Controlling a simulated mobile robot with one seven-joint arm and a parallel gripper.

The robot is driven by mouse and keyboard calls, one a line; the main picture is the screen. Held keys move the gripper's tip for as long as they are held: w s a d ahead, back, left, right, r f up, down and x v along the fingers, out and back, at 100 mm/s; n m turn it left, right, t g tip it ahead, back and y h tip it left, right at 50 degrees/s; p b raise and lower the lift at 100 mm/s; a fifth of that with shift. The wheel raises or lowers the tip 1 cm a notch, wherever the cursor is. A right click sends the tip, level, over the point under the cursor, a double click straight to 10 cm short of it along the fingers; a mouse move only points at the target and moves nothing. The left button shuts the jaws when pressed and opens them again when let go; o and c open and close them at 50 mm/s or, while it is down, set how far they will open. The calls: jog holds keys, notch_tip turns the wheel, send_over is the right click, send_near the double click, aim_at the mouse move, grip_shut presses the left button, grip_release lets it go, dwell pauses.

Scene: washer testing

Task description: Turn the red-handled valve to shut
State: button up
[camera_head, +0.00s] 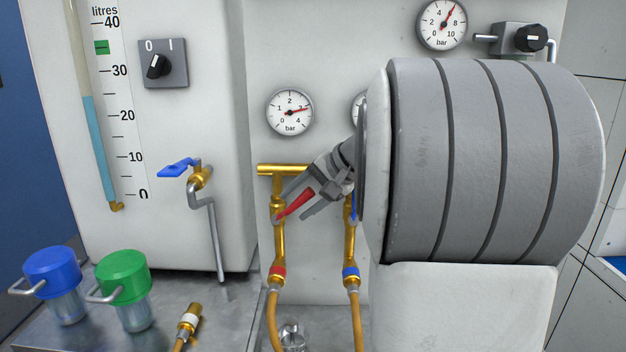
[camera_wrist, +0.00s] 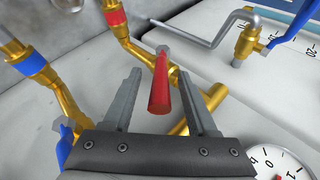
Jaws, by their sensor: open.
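The red valve handle (camera_head: 297,204) is a tapered lever on the left brass pipe, below the brass crosspiece (camera_head: 283,169). In the head view it slants up and right, at an angle to its upright pipe. In the wrist view the red handle (camera_wrist: 160,88) lies between the two fingers, with visible gaps on both sides. My gripper (camera_head: 295,203) is open around the handle, and it also shows in the wrist view (camera_wrist: 159,77). The handle's near end is close to the gripper's palm. My arm hides part of the panel to the right.
A blue-handled valve (camera_head: 354,208) sits on the parallel pipe close to the right, partly hidden by my gripper. A pressure gauge (camera_head: 290,111) is above. Another blue tap (camera_head: 177,167) is on the left tank. Blue (camera_head: 52,267) and green (camera_head: 123,275) lidded vessels stand lower left.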

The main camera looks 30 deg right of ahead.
aim_at(295, 199)
jog(key=p+v, duration=0.2)
jog(key=v, duration=1.4)
jog(key=shift+r, duration=0.2)
jog(key=shift+s, duration=0.15)
